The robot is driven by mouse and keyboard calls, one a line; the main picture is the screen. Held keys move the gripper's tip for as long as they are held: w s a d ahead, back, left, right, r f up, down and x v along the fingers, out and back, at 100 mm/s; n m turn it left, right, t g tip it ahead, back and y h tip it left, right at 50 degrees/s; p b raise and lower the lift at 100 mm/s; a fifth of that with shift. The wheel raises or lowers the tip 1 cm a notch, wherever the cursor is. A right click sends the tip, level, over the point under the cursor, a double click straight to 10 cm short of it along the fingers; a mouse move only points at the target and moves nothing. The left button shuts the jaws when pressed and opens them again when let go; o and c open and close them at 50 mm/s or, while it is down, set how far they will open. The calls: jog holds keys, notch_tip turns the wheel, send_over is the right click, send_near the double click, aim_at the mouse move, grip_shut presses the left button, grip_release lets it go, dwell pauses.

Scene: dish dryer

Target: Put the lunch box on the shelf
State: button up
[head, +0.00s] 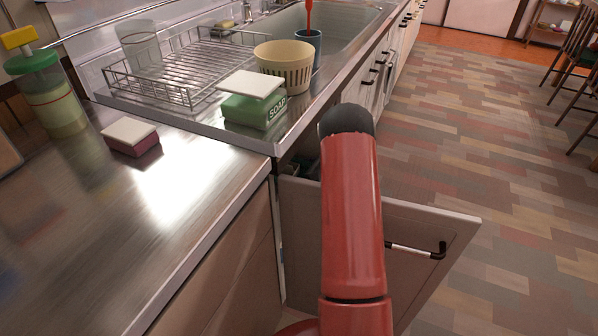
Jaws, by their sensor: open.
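A small dark red box with a white lid (131,137) sits on the steel counter at the left; it looks like the lunch box, though I cannot be certain. No shelf clearly tied to the task can be made out near me. My red arm rises through the middle of the view, in front of the open cabinet front. My gripper does not show; it is out of sight beyond or below the arm.
A green box marked SOAP (252,110), a cream basket (285,65) and a wire dish rack (180,75) stand near the sink (340,25). A green-lidded jar (52,105) is far left. An open cabinet front (440,225) juts out.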

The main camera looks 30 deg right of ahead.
jog(key=v, duration=1.2)
jog(key=shift+r+b, duration=0.15)
jog(key=shift+b, duration=0.3)
